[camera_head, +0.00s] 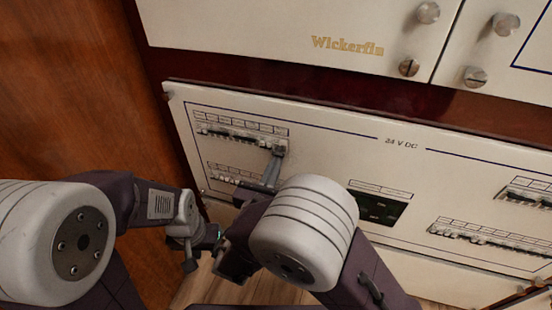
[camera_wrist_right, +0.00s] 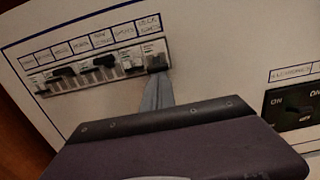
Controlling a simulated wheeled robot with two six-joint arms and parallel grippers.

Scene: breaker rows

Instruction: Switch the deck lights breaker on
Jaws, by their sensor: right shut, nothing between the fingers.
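The upper left breaker row (camera_head: 240,136) is on the white 24 V DC panel. In the right wrist view its rightmost breaker (camera_wrist_right: 155,60) sits under a small label (camera_wrist_right: 150,23) that seems to read deck lights, though it is blurred. My right gripper (camera_head: 278,152) is shut and empty, with its fingertips at this breaker, from below. It also shows in the right wrist view (camera_wrist_right: 157,80). Whether the tips touch the lever, and the lever's position, I cannot tell. My left gripper (camera_head: 198,246) hangs low at the left, away from the breakers; its jaws are unclear.
A second breaker row (camera_head: 228,176) lies just below, partly behind my right arm. A black switch plate (camera_head: 378,206) is to the right, with more breaker rows (camera_head: 490,238) beyond. Knobs (camera_head: 409,67) stick out of the upper panel. A wooden wall (camera_head: 70,90) closes the left.

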